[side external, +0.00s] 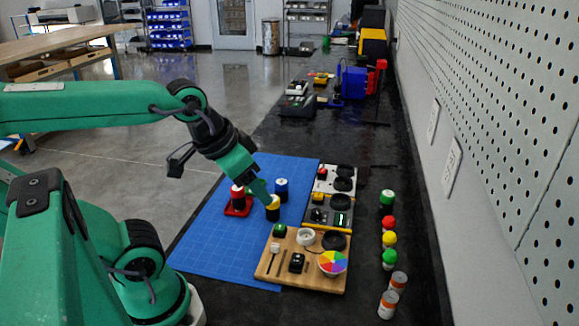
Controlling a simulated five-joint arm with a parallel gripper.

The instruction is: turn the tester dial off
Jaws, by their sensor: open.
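My green gripper (262,192) is open and points down over the blue mat, just above or beside a yellow-and-black jar (273,208). Its jaw gap is small in this view, and I cannot tell whether it touches the jar. To its right lies a row of three boards. The dark middle board (329,226) carries a small green-lit display (341,218), a dark knob-like part (318,215) and black round parts. This board looks like the tester, but the dial and its setting are too small to tell. My gripper is left of this board, apart from it.
A wooden board (275,262) with a colour wheel (333,262) lies in front, and a white board (323,183) behind. A red holder with a jar (238,196) and a blue jar (281,189) stand nearby. Several jars line the right. The blue mat (212,243) is mostly clear.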

